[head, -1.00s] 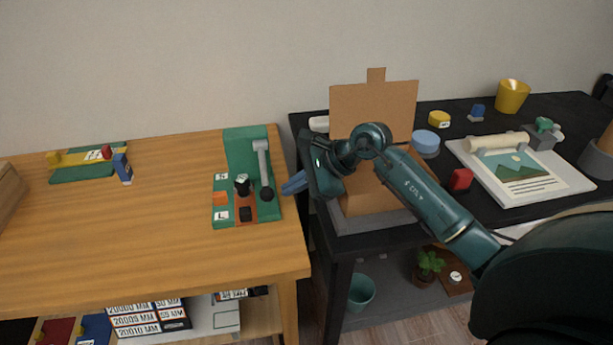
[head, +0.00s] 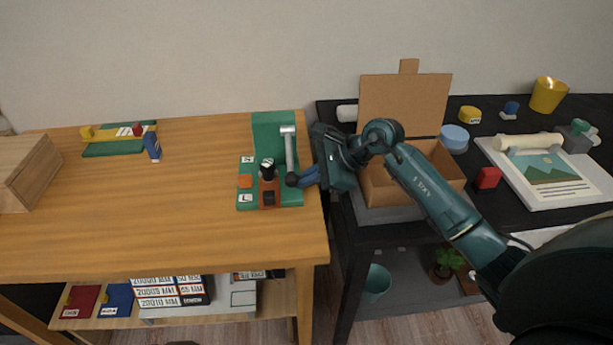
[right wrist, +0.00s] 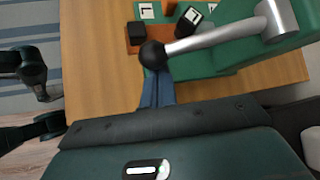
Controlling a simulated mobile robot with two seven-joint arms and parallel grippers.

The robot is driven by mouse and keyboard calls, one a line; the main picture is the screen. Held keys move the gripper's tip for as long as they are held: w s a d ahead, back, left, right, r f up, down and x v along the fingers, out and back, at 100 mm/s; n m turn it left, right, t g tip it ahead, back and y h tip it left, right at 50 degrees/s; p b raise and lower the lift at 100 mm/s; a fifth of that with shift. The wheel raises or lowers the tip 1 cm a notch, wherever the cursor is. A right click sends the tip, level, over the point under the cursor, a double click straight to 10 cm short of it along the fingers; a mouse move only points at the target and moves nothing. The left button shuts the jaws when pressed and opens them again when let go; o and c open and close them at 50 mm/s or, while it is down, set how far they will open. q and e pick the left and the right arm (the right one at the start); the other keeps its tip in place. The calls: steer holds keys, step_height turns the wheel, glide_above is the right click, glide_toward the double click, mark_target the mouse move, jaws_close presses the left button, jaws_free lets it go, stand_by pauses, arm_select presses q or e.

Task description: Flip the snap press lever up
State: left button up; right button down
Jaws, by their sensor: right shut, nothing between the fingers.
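The snap press (head: 262,130) is a green stand with an upright back plate, near the right edge of the wooden table. Its grey lever (head: 288,148) slopes down from the top of the plate to a black ball knob (head: 292,180) low at the front. In the right wrist view the lever (right wrist: 215,34) and ball knob (right wrist: 152,54) show close up. My right gripper (head: 303,178) has blue fingers, shut and empty, with their tips right at the knob. The right wrist view shows the fingers (right wrist: 156,88) partly behind the knob; contact is unclear.
A black desk (head: 340,205) stands right of the table, with an open cardboard box (head: 405,100) and a picture board (head: 545,172) on it. A green and yellow tool (head: 115,140) and a wooden box (head: 30,165) lie left. The table's middle is clear.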

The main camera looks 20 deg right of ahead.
steer(key=shift+r, duration=0.2)
steer(key=shift+s+r+g+p, duration=0.2)
steer(key=shift+r+g+p, duration=0.15)
steer(key=shift+p, duration=0.15)
arm_select(q)
steer(key=shift+w+d+r+g+p, duration=0.15)
steer(key=shift+w+d+g+p, duration=0.1)
steer(key=shift+w+p, duration=0.25)
steer(key=shift+w+d+r+g+p, duration=0.15)
steer(key=shift+w+d+p, duration=0.15)
steer(key=shift+p, duration=0.4)
arm_select(e)
step_height(320, 180, up, 10)
steer(key=m+g+y, duration=0.2)
steer(key=m+g, duration=0.1)
steer(key=g, duration=0.3)
arm_select(q)
steer(key=shift+a, duration=0.1)
arm_select(e)
steer(key=shift+w+a, duration=0.1)
steer(key=shift+r, duration=0.1)
arm_select(q)
steer(key=shift+f+b, duration=0.2)
steer(key=shift+b, duration=0.4)
arm_select(e)
steer(key=v, duration=1.3)
